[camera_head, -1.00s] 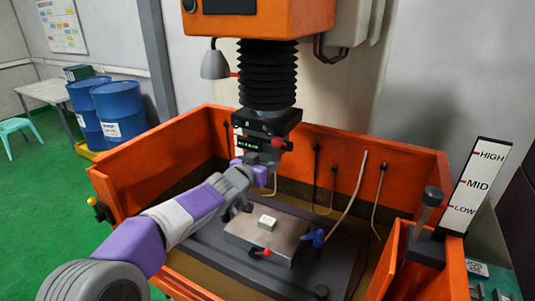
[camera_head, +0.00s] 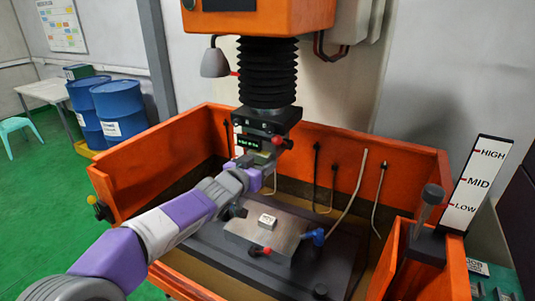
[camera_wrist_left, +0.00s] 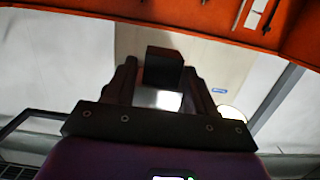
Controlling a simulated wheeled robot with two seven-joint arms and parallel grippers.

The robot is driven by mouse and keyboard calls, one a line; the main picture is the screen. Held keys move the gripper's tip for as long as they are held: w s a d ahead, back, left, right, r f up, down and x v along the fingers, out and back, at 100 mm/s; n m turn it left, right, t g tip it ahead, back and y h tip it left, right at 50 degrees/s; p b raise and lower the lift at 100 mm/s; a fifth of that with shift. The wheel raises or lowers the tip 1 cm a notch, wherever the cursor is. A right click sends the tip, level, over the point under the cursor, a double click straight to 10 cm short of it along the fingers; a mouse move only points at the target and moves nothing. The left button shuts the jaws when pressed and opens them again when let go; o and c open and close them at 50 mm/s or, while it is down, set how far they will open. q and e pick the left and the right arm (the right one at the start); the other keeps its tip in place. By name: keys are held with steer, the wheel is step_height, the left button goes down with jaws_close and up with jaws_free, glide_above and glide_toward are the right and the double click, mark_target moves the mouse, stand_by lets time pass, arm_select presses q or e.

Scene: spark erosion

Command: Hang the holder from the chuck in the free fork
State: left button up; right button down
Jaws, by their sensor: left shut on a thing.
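My left gripper (camera_head: 258,160) is just below the chuck, over the tank. In the left wrist view its fingers (camera_wrist_left: 160,88) are shut on the holder, which shows as a dark block (camera_wrist_left: 164,67) with a bright metal part below it. In the head view the holder is mostly hidden, and I cannot tell whether it still touches the chuck. My right gripper is not in view.
The orange tank (camera_head: 130,150) surrounds the work area. A HIGH/MID/LOW gauge (camera_head: 477,185) stands right. Blue drums (camera_head: 120,108) are at the left.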

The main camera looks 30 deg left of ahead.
arm_select(q)
steer(key=s+d, duration=0.1)
steer(key=s, duration=0.9)
steer(key=shift+s, duration=0.15)
stand_by(0.7)
steer(key=shift+d, duration=0.15)
